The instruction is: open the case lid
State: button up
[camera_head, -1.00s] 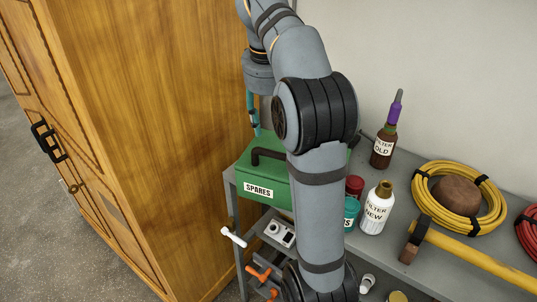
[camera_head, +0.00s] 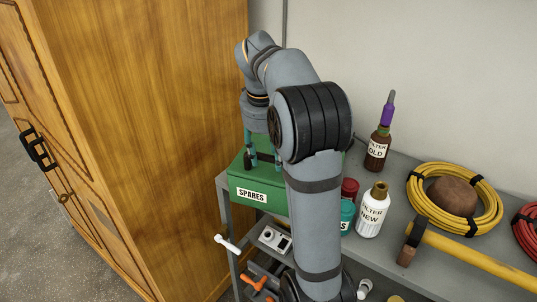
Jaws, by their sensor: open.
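The green case (camera_head: 262,180) with a white "SPARES" label sits on the left end of the grey shelf, beside the wooden cabinet. Its lid looks closed. A dark handle on top of the lid is partly hidden behind my gripper. My gripper (camera_head: 263,162) points down over the lid with its teal fingers apart, one on each side of the handle area. I cannot tell whether the fingers touch the handle. My arm hides the right part of the case.
A wooden cabinet (camera_head: 150,130) stands close on the left. Right of the case are a white "FILTER NEW" bottle (camera_head: 371,215), a brown "FILTER OLD" bottle (camera_head: 377,150), a yellow coil (camera_head: 420,200) and a hammer (camera_head: 470,252). A white-ended lever (camera_head: 228,243) juts out below.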

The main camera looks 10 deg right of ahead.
jog(key=shift+c, duration=1.2)
grip_shut()
